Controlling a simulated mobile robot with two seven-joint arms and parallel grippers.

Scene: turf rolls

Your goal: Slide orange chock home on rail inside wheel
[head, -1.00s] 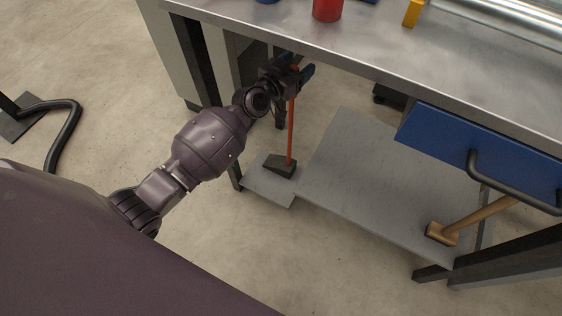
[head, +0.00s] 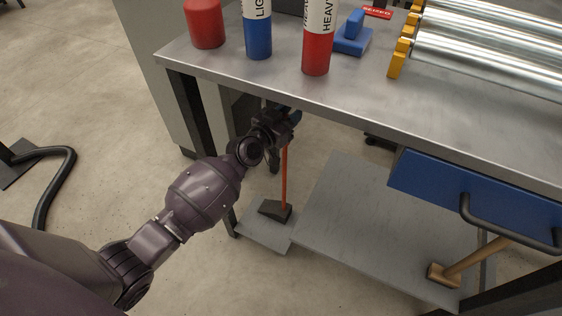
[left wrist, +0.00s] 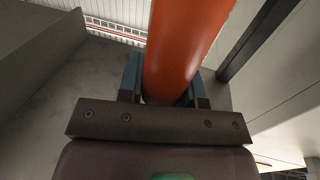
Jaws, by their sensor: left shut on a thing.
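The chock has a dark wedge (head: 276,211) and a long orange handle (head: 284,180) rising from it. The wedge appears to rest on a small grey plate (head: 262,234) beside the lower shelf, under the bench. My left gripper (head: 287,125) is shut on the upper part of the handle, below the bench's front edge. In the left wrist view the orange handle (left wrist: 184,45) runs between the two fingers, which hide its near end. I cannot make out a rail or wheel at the wedge. My right gripper is not in view.
The steel bench top (head: 340,105) overhangs my left gripper. A dark bench leg (head: 192,115) stands left of it. The grey lower shelf (head: 370,220) holds a wooden-handled mallet (head: 445,275). A blue drawer (head: 470,195) sits at right. Red and blue cylinders stand on top.

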